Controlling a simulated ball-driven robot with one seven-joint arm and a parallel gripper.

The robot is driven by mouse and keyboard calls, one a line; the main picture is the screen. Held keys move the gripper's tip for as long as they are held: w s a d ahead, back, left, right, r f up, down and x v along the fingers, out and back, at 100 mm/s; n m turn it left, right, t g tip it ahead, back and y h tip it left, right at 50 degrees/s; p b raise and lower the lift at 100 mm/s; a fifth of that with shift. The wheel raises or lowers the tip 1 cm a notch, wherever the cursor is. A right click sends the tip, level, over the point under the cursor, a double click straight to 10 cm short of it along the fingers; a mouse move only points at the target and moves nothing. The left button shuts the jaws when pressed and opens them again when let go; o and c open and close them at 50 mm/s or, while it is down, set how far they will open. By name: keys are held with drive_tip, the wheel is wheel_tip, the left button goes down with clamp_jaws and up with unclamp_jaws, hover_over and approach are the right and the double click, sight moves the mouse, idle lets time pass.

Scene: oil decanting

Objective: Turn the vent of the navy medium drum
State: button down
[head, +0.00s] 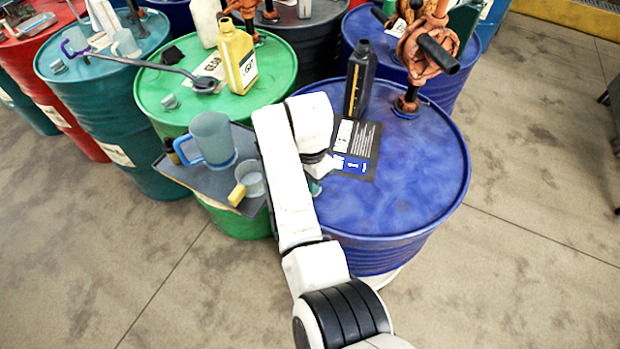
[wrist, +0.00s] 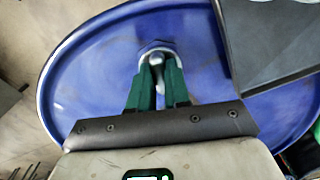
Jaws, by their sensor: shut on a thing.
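The navy drum (head: 425,205) stands at the centre right of the head view, and its blue top (wrist: 90,75) fills much of the wrist view. The vent (wrist: 157,48), a small pale metal fitting, sits on the drum top near its rim. My gripper (wrist: 158,72) has its two green fingers shut on the vent from both sides, with a little grey metal showing between them. In the head view my gripper (head: 315,186) is at the left part of the drum top, mostly hidden by my white arm, which also hides the vent there.
A dark bottle (head: 359,80), a label sheet (head: 362,145) and an orange hand pump (head: 425,50) stand or lie on or near the navy drum. A dark tray (head: 205,180) with a blue jug (head: 208,140) is left of my arm.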

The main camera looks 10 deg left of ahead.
drive_tip(key=c, duration=1.1)
unclamp_jaws()
wheel_tip(320, 180, up, 11)
drive_tip(key=shift+f+b, duration=0.1)
drive_tip(key=shift+b, duration=0.65)
